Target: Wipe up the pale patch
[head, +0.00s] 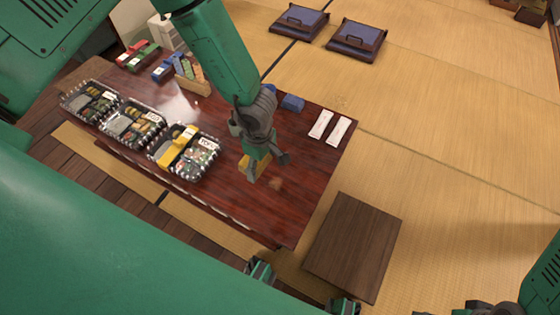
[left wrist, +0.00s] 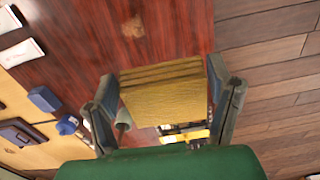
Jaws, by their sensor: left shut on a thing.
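The pale patch (head: 276,183) is a small light-brown mark on the dark red table (head: 310,190), near its front right part. It also shows in the left wrist view (left wrist: 132,27), ahead of what I hold. My left gripper (head: 262,158) is shut on a yellow folded cloth or sponge (left wrist: 165,98), whose far face has layered ridges. This yellow thing (head: 250,168) is low over the table, just beside the patch and apart from it in the picture. I cannot tell whether it touches the table. A part of my right gripper shows at the bottom right edge, mostly cut off.
Several clear lunch boxes (head: 185,152) line the table's left front. Two white packets (head: 338,131) and a blue block (head: 293,103) lie at the right and back. A brown low stool (head: 352,246) stands off the right front corner. Two cushions (head: 357,39) lie beyond.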

